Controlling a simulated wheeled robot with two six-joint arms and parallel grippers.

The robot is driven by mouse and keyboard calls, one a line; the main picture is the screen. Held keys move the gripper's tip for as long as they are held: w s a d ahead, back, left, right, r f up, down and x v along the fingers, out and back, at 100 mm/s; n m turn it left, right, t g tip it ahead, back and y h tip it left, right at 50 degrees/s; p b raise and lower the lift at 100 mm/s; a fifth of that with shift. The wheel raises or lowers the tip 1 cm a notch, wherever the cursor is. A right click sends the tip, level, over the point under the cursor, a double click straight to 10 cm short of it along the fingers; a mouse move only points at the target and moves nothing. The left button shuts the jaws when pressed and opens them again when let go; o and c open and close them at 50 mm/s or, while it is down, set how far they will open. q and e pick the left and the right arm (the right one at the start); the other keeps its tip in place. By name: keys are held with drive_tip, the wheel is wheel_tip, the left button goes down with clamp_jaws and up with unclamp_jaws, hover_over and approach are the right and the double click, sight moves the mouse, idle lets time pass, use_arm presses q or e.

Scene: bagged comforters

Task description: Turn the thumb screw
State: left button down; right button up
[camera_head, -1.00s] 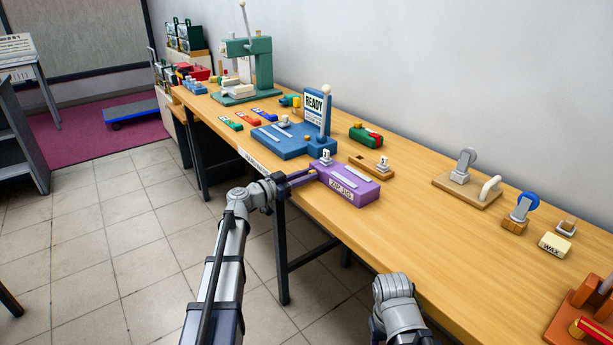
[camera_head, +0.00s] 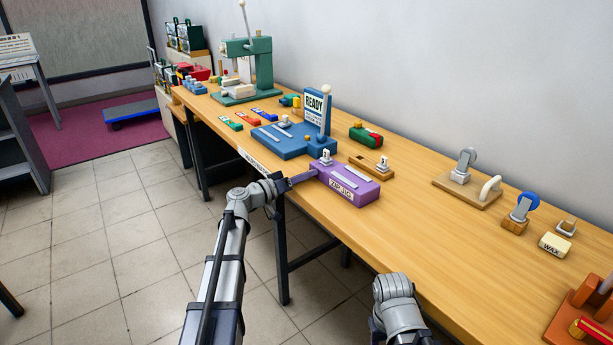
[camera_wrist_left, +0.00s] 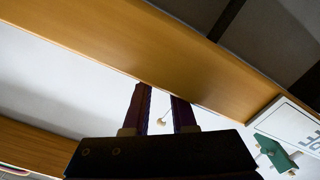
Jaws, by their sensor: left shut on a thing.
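The purple zip jig (camera_head: 345,184) sits at the front edge of the bench, with a small silver clip-like part (camera_head: 325,158) on top. My left gripper (camera_head: 308,177) reaches in from the left and its fingertips meet the jig's left end. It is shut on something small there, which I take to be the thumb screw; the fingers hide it. In the left wrist view the two dark purple fingers (camera_wrist_left: 162,103) stand apart, and what is between their tips is not clear. My right arm shows at the bottom, but its gripper does not.
A blue jig (camera_head: 283,142) with a READY sign (camera_head: 314,106) stands behind the purple jig. A wooden block with a slider (camera_head: 372,168) lies close behind it. A green press (camera_head: 247,70) is at the far end.

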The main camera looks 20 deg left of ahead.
idle(0.5)
use_arm(q)
drive_tip(key=c, duration=0.7)
unclamp_jaws()
drive_tip(key=shift+c, duration=0.2)
